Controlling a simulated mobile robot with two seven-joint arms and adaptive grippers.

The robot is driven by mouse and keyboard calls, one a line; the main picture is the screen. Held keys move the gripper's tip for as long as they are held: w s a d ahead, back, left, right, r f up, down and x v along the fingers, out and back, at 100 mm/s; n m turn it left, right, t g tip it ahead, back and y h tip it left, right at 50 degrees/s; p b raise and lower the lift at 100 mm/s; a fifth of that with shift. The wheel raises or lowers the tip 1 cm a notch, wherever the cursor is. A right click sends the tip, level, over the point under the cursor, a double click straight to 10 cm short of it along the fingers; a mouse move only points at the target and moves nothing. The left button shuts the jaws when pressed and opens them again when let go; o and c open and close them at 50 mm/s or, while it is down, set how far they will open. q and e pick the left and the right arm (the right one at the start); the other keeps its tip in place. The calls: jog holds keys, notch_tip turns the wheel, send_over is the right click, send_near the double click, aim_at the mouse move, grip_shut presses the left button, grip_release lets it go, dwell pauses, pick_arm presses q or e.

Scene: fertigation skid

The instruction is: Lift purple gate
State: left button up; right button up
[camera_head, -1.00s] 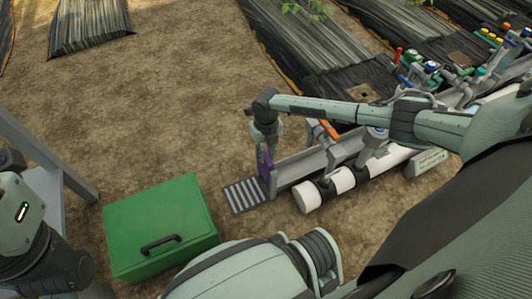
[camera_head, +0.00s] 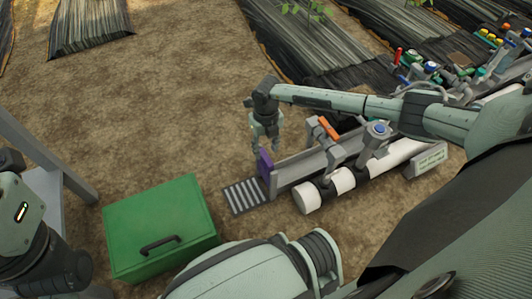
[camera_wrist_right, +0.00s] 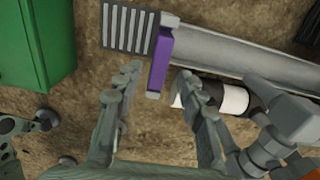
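The purple gate (camera_head: 265,168) is a thin upright plate at the near left end of the grey channel (camera_head: 305,166). It shows as a purple bar in the right wrist view (camera_wrist_right: 160,62). My right gripper (camera_head: 266,150) is just above and behind the gate in the head view, pointing down. In the wrist view its two fingers (camera_wrist_right: 160,75) are spread apart, with the gate's end between and beyond the tips. I see no grip on it, and contact cannot be told. My left arm is at the left edge; its gripper is not in view.
A slatted grate (camera_head: 245,196) lies at the channel's end. A white pipe with black bands (camera_head: 340,182) and valves with orange (camera_head: 328,128) and blue (camera_head: 377,128) tops run alongside. A green box (camera_head: 160,225) stands front left. Bare soil lies behind.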

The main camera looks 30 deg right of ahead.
notch_tip(320, 180, up, 8)
jog(key=shift+r, duration=0.15)
dwell(0.6)
